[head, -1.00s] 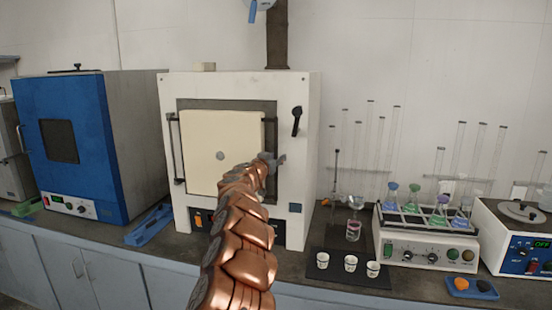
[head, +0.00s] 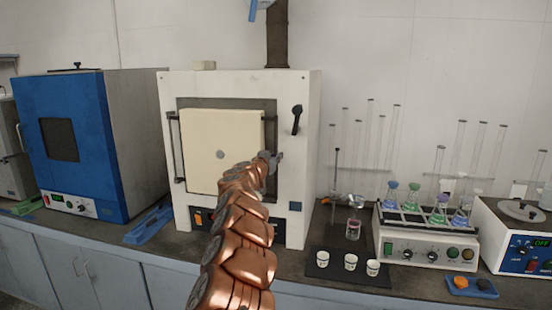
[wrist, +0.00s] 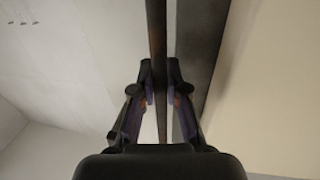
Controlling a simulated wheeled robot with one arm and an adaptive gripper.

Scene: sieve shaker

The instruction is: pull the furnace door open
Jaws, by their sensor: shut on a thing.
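The furnace (head: 307,190) is a white box in the middle of the head view. Its cream door (head: 210,140) has a round grey spot and sits in a dark frame; it looks shut. My gripper (head: 272,158) is at the door's right side, at the end of my copper arm, which covers the door's lower right. In the wrist view, my gripper (wrist: 161,88) is shut on a dark vertical bar, the door handle (wrist: 157,40). A cream surface, apparently the door (wrist: 270,90), lies to its right there.
A black lever (head: 297,120) is on the furnace front, right of my gripper. A blue oven (head: 75,145) stands to the left. White cups (head: 350,262), a tube rack (head: 425,220) and glassware stand on the bench to the right. The floor in front is not visible.

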